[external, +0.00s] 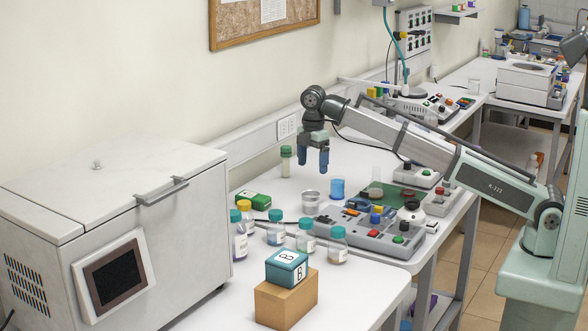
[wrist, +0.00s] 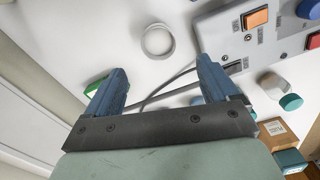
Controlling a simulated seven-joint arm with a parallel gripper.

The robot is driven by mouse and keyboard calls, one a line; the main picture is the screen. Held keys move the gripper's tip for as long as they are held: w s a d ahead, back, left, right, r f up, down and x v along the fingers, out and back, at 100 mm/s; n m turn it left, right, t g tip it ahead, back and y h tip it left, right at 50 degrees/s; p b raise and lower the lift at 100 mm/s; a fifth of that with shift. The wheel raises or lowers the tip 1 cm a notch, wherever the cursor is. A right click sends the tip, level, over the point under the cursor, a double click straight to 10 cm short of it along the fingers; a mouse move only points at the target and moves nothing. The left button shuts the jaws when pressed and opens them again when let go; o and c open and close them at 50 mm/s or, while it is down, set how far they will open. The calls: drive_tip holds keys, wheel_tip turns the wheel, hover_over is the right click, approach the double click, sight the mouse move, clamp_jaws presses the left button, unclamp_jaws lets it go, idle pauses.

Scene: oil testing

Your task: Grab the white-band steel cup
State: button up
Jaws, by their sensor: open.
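The steel cup with a white band (external: 311,203) stands upright on the white bench in the external view, left of a blue beaker. In the wrist view the cup (wrist: 158,41) is seen from above as a pale ring, beyond the fingertips and roughly centred between them. My gripper (external: 313,167) points down with its blue fingers above the bench, higher than the cup and apart from it. The gripper (wrist: 162,68) is open, with nothing between its fingers in the wrist view.
Several capped bottles (external: 276,233) stand in front of the cup, and a blue beaker (external: 337,188) stands to its right. A grey control panel (external: 365,236) is at front right. A green-capped bottle (external: 286,162) and a green box (external: 260,201) are at left.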

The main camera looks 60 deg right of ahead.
hover_over(311, 201)
drive_tip(key=d, duration=0.2)
drive_tip(key=shift+n, duration=0.3)
drive_tip(key=f, duration=0.4)
drive_tip(key=w+f, duration=0.1)
drive_tip(key=f, duration=0.2)
drive_tip(key=shift+d, duration=0.2)
drive_tip(key=shift+w+f, duration=0.2)
drive_tip(key=shift+f, duration=3.25)
drive_tip(key=shift+c, duration=0.2)
drive_tip(key=c, duration=1.1)
